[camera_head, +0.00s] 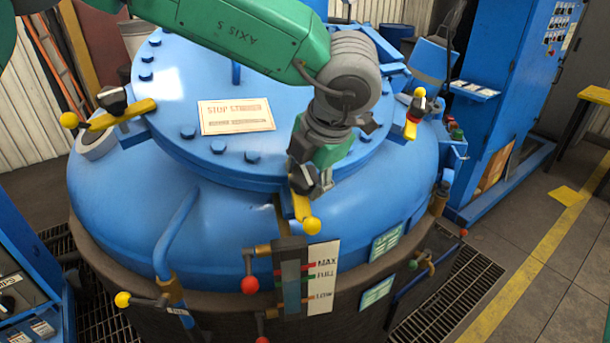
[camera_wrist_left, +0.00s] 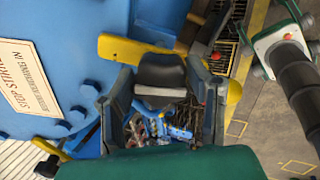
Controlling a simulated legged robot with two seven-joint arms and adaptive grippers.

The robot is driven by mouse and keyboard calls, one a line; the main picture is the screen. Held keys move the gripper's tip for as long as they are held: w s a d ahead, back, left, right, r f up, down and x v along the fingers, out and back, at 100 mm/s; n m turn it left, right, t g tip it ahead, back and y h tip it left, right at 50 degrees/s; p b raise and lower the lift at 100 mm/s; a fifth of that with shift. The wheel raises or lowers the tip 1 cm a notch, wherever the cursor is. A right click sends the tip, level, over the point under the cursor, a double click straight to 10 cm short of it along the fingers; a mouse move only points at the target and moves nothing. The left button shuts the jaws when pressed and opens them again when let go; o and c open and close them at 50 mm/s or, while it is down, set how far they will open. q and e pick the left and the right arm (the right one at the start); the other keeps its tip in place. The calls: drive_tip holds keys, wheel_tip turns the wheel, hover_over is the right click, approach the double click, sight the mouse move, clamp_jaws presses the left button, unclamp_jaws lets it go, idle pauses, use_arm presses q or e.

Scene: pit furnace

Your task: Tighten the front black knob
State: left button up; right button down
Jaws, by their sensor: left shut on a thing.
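The front black knob (camera_wrist_left: 161,72) sits on a yellow clamp lever (camera_head: 302,208) at the front edge of the blue furnace lid (camera_head: 245,110). In the head view the knob is largely hidden by my left gripper (camera_head: 306,178), which comes down on it from above. In the left wrist view the knob lies between the two fingers of my left gripper (camera_wrist_left: 162,84), and the gripper is shut on it. The yellow lever (camera_wrist_left: 130,50) passes just beyond the knob there. My right gripper does not show.
Similar knobs with yellow levers stand at the lid's left (camera_head: 113,101) and right (camera_head: 417,103). A level gauge (camera_head: 306,278) and red-ball valve handle (camera_head: 249,284) are below the front lever.

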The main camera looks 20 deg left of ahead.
use_arm(q)
drive_tip(key=shift+w+m, duration=0.1)
drive_tip(key=shift+m, duration=1)
drive_tip(key=o, duration=1.2)
drive_tip(key=shift+c, duration=0.2)
drive_tip(key=shift+w+d+f, duration=0.15)
drive_tip(key=shift+w+f, duration=0.05)
drive_tip(key=shift+w, duration=0.05)
drive_tip(key=shift+s+d+r, duration=0.1)
drive_tip(key=shift+s+r, duration=0.1)
drive_tip(key=shift+r, duration=0.2)
drive_tip(key=v, duration=1.1)
drive_tip(key=shift+w, duration=0.15)
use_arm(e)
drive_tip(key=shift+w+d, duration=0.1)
use_arm(q)
drive_tip(key=shift+d, duration=0.1)
